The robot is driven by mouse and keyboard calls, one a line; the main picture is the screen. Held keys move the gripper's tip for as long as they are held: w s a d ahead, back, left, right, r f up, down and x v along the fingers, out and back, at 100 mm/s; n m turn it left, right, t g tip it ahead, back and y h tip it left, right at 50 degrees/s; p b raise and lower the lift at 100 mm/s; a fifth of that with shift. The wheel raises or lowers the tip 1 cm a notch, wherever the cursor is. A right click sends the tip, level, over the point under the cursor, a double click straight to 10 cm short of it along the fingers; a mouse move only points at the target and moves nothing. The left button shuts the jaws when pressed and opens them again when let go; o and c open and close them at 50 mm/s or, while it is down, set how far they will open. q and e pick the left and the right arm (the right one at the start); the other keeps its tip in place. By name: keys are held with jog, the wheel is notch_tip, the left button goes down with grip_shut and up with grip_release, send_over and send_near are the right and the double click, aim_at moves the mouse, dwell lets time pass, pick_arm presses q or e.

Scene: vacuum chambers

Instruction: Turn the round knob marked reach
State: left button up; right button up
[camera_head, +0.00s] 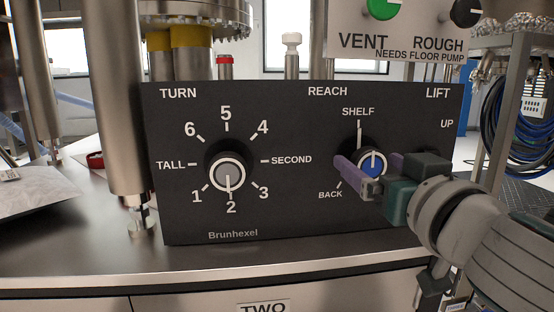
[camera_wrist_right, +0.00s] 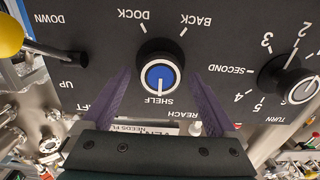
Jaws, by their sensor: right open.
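The reach knob (camera_head: 373,164) is round, with a blue face, a white ring and a black skirt, on the black panel under the word REACH. Its white pointer line is toward SHELF. The wrist view shows the same knob (camera_wrist_right: 160,77) upside down, with DOCK and BACK labels beyond it. My right gripper (camera_head: 368,163) is open, with one purple finger on each side of the knob. In the wrist view the right gripper (camera_wrist_right: 160,82) shows gaps between both fingers and the knob. The fingers hide the DOCK label in the head view. My left gripper is not in view.
The larger turn knob (camera_head: 228,174) is left of the reach knob, pointing at 2. A lever with a yellow ball (camera_wrist_right: 10,35) stands on the lift side. A white panel (camera_head: 400,35) with green and black knobs is above. A metal post (camera_head: 108,100) stands at the left.

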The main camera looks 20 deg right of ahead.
jog(key=shift+x, duration=0.8)
jog(key=shift+c, duration=0.2)
jog(key=shift+c, duration=0.7)
jog(key=c, duration=1.2)
jog(key=shift+o, duration=0.2)
